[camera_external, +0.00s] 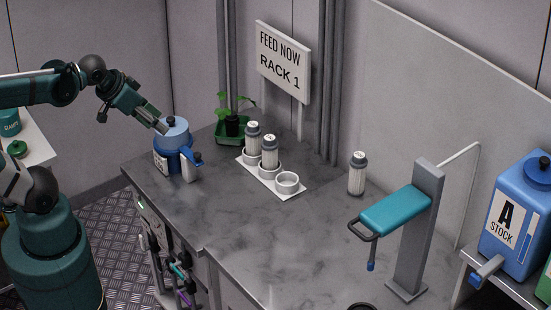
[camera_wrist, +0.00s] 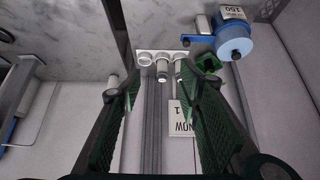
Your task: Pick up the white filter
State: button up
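White filter-like cylinders with grey caps stand on the grey counter. Two sit in a white rack (camera_external: 272,180): one at the back (camera_external: 253,141) and one in the middle (camera_external: 270,157). Another white cylinder (camera_external: 357,178) stands alone, upright, to the right of the rack. My gripper (camera_external: 163,129) is at the upper left, close to the lid of a blue container (camera_external: 176,131); I cannot tell whether it touches. In the wrist view my gripper (camera_wrist: 162,95) has its fingers spread with nothing held. The rack (camera_wrist: 146,57) and its two cylinders show beyond them.
The rack's front cup is empty. A potted plant (camera_external: 232,122) and a "FEED NOW RACK 1" sign (camera_external: 283,63) stand behind it. A grey post with a teal arm (camera_external: 395,210) stands right. A blue "A STOCK" tank (camera_external: 520,205) is far right. The counter's front middle is clear.

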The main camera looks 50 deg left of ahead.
aim_at(358, 173)
jog(key=w+d+f+m+g+h+p, duration=0.1)
jog(key=w+d, duration=0.2)
jog(key=w, duration=0.6)
jog(key=w+d+m, duration=0.2)
jog(key=w+d, duration=0.1)
jog(key=w, duration=0.6)
jog(key=w+d+f+m+g+h+p, duration=0.1)
jog(key=w+d, duration=0.2)
jog(key=w, duration=0.6)
jog(key=shift+w+d+f+m+g+h+p, duration=0.25)
jog(key=shift+w+d+f+m, duration=0.4)
jog(key=shift+w+d+f, duration=2.25)
jog(key=shift+w+d+f+m+g+p, duration=0.1)
jog(key=shift+w+d+f+m+g, duration=0.6)
jog(key=shift+w+f, duration=3.65)
jog(key=shift+w+d+f+m+t+h+p, duration=0.15)
jog(key=shift+w+d+f+m, duration=0.5)
jog(key=shift+w+d+f, duration=3.05)
jog(key=shift+s+a+f, duration=1.05)
jog(key=shift+s+f, duration=0.1)
jog(key=shift+s, duration=0.1)
jog(key=shift+w+d, duration=1.15)
jog(key=shift+w, duration=0.25)
jog(key=shift+w+d, duration=1.15)
jog(key=shift+w, duration=0.2)
